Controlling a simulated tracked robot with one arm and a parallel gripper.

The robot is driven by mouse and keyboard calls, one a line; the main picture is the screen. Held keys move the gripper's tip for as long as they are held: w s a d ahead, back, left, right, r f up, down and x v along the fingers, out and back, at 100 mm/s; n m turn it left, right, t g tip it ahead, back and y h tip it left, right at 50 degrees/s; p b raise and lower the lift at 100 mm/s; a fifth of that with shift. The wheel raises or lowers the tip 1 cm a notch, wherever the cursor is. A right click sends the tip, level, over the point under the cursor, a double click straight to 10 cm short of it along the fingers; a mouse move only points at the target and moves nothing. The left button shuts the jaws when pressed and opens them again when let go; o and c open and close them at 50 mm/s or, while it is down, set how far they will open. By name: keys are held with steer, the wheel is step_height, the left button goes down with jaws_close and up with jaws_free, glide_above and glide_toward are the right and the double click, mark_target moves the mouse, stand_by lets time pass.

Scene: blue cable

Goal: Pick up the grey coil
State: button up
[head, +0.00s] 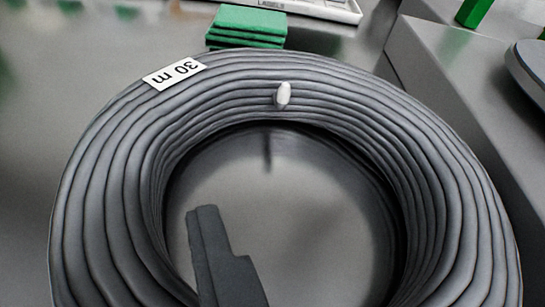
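The grey coil (115,185) is a thick ring of many cable turns and fills most of the head view. It lies flat on a grey metallic surface, and its near side runs out of the bottom of the picture. A white label reading "30 m" (174,74) sits on its far left part, and a small white piece (283,95) sits on its far part. The dark end of my gripper (207,218) shows in the coil's open middle, left of centre, with no visible cable between fingers. I cannot tell whether it is open or shut.
A small stack of green pads (247,26) lies just beyond the coil. A white tray marked "LABELS" (310,8) is behind it. A grey raised edge (460,110) runs close along the right, with a dark round object (530,70) on it. The surface at the left is clear.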

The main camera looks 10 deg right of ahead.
steer(key=x, duration=0.2)
steer(key=shift+w+a+f+b, duration=0.2)
steer(key=shift+w+b, duration=0.1)
jaws_close()
steer(key=shift+s+d, duration=0.1)
step_height(320, 180, up, 4)
steer(key=p, duration=0.4)
steer(key=shift+r, duration=0.1)
steer(key=s+d+r+b, duration=0.1)
steer(key=s+b, duration=0.7)
steer(key=s, duration=0.7)
steer(key=shift+s+d, duration=0.15)
steer(key=shift+s, duration=0.1)
steer(key=shift+s, duration=0.1)
